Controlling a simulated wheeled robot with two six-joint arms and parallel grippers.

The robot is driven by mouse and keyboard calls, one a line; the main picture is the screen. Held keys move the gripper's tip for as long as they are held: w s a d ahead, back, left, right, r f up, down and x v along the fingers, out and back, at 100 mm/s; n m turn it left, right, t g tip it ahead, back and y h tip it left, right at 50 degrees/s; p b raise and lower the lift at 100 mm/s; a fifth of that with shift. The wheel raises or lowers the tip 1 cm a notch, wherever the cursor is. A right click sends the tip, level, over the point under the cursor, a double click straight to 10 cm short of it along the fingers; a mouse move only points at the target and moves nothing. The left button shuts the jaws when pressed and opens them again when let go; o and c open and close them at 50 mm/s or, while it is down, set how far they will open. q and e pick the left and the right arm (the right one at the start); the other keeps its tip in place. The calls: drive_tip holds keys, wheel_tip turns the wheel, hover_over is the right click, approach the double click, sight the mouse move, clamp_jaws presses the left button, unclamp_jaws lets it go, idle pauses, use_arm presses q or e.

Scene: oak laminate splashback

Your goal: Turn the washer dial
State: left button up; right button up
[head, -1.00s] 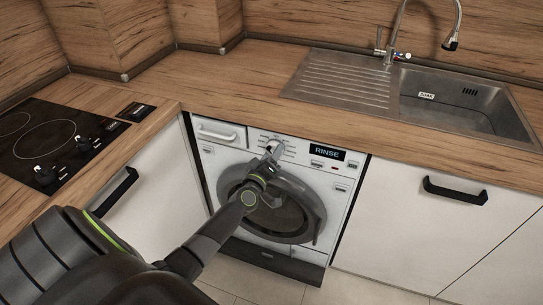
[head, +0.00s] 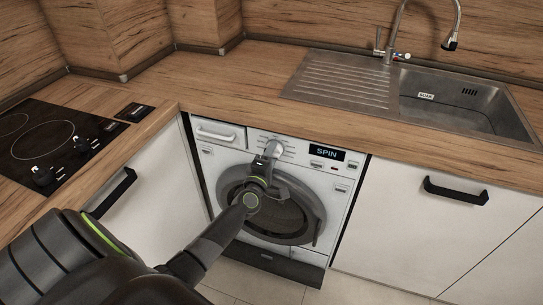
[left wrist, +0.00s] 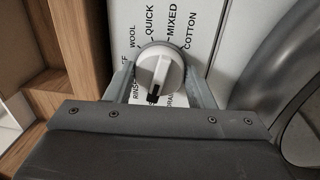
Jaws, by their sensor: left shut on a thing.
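The washing machine (head: 330,185) stands under the counter, and its display (head: 326,154) reads SPIN. The washer dial (left wrist: 158,66) is a round white knob with a raised grip bar and a dark pointer mark at its lower end. Labels around it include WOOL, QUICK, MIXED, COTTON and RINSE; the label at the pointer is partly covered. My left gripper (left wrist: 159,80) is shut on the dial, one finger on each side. In the head view my left gripper (head: 270,156) reaches the panel and largely hides the dial. My right gripper is not in view.
The round washer door (head: 305,205) is just below my left arm. The wooden counter edge (head: 230,118) overhangs the panel. A hob (head: 50,145) with knobs is at left, a sink (head: 465,100) at right. A white cabinet (head: 410,220) stands right of the washer.

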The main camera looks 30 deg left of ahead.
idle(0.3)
use_arm(q)
drive_tip(key=o, duration=1)
drive_tip(key=shift+b+v, duration=0.6)
drive_tip(key=shift+v, duration=8.15)
